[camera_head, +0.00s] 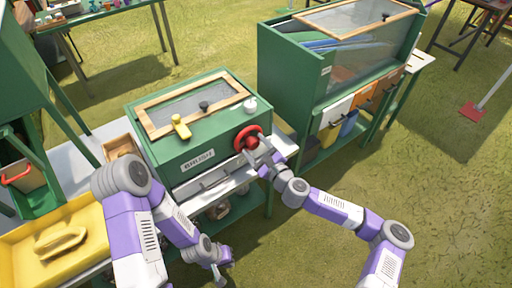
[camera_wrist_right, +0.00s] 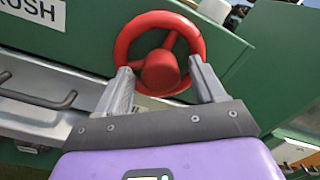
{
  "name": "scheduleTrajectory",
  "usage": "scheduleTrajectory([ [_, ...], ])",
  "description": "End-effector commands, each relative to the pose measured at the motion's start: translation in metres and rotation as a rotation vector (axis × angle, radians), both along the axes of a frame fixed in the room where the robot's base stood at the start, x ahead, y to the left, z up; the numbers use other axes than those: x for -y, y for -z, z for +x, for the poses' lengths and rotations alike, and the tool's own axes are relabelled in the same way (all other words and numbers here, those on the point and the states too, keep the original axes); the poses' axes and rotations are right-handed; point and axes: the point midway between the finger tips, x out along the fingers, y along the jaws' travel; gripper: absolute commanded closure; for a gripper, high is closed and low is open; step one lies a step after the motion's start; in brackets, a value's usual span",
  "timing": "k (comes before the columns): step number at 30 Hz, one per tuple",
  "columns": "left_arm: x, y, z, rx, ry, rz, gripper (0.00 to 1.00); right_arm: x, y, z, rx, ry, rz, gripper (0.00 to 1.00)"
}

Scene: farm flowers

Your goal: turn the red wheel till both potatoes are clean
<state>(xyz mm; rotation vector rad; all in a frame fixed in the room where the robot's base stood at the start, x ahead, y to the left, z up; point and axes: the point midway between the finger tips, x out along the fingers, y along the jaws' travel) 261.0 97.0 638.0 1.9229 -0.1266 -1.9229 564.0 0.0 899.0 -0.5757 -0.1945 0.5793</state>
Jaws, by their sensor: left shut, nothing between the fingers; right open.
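The red wheel (camera_head: 248,138) is mounted on the right end of the green box labelled BRUSH (camera_head: 184,150). In the right wrist view the red wheel (camera_wrist_right: 160,52) has a round hub with spokes. My right gripper (camera_head: 258,152) is at the wheel. Its open fingers (camera_wrist_right: 162,78) stand either side of the hub, near the lower rim; I cannot tell whether they touch it. My left gripper (camera_head: 222,274) is shut and empty, low in front of the box. No potatoes can be made out; the mesh lid (camera_head: 195,105) hides the box's inside.
A yellow brush-like block (camera_head: 181,127) and a white knob (camera_head: 250,106) are on the box top. A yellow tray (camera_head: 30,268) is at lower left. A larger green cabinet (camera_head: 285,75) with coloured bins stands behind right. Grass at right is open.

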Motion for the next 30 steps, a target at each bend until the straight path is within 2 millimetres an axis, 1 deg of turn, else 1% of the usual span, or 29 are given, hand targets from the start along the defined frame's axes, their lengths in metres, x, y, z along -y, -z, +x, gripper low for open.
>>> scheduleTrajectory([
  [4,0.000,-0.003,0.000,0.000,0.000,0.000,1.00,0.010,0.000,-0.012,-0.001,0.002,-0.001,0.31],
  [12,0.000,-0.009,0.000,0.000,0.000,0.000,1.00,0.034,0.000,-0.048,-0.001,0.002,-0.001,0.31],
  [15,0.000,-0.010,0.000,0.000,0.000,0.000,1.00,0.040,0.001,-0.057,-0.001,0.001,0.000,0.31],
  [20,0.000,-0.011,0.000,0.000,0.000,0.000,1.00,0.042,0.001,-0.061,-0.001,0.001,0.000,0.31],
  [30,0.000,-0.010,0.000,0.000,0.000,0.000,1.00,0.042,0.001,-0.061,-0.001,0.001,0.000,0.31],
])
